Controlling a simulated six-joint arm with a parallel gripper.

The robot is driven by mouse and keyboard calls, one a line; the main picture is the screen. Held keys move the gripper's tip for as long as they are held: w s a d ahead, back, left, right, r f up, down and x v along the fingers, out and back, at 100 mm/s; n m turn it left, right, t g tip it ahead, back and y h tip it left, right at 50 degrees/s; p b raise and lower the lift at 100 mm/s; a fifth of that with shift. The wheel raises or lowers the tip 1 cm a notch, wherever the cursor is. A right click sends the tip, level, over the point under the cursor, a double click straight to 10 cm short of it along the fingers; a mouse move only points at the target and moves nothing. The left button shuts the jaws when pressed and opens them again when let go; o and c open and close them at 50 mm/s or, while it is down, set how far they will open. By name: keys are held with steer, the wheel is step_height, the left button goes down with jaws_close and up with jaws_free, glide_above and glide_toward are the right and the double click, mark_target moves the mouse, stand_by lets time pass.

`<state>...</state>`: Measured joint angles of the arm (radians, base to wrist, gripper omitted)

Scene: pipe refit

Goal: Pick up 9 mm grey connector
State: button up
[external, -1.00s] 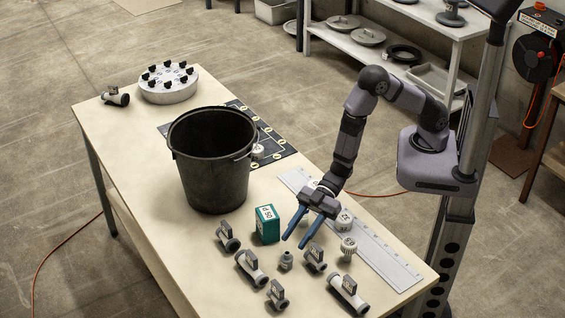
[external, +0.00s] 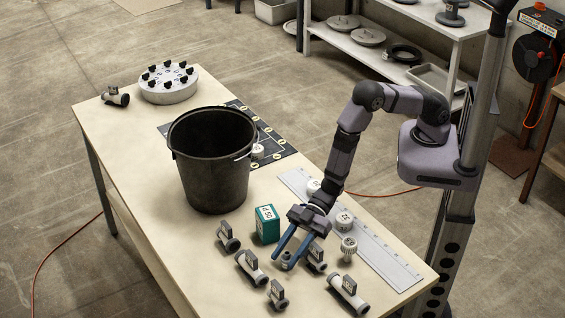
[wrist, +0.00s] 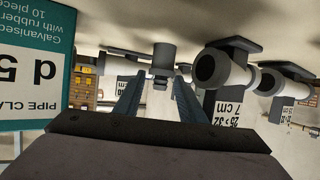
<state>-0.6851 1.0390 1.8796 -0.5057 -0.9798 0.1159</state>
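Several grey connectors lie on the table's near half, most with tags; I cannot read a 9 mm mark on any. A small grey connector (external: 287,258) stands upright among them, partly hidden by my gripper (external: 282,262). My gripper is open and pointed down at it, its blue fingers on either side. In the wrist view, the grey connector (wrist: 163,58) shows just beyond the gap between the fingers (wrist: 158,90). Contact cannot be told. A larger tagged connector (external: 316,257) lies right beside the fingers; its tag in the wrist view reads "25>32 7 cm" (wrist: 226,108).
A green pipe-clamp box (external: 267,224) stands close left of my gripper. A black bucket (external: 211,185) stands behind it. Tagged connectors (external: 251,267) (external: 348,292) lie around in front.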

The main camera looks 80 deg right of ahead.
mark_target(287, 253)
jaws_close()
steer(key=shift+d, duration=0.1)
stand_by(0.3)
steer(key=shift+r+b, duration=0.95)
steer(key=shift+r, duration=4.1)
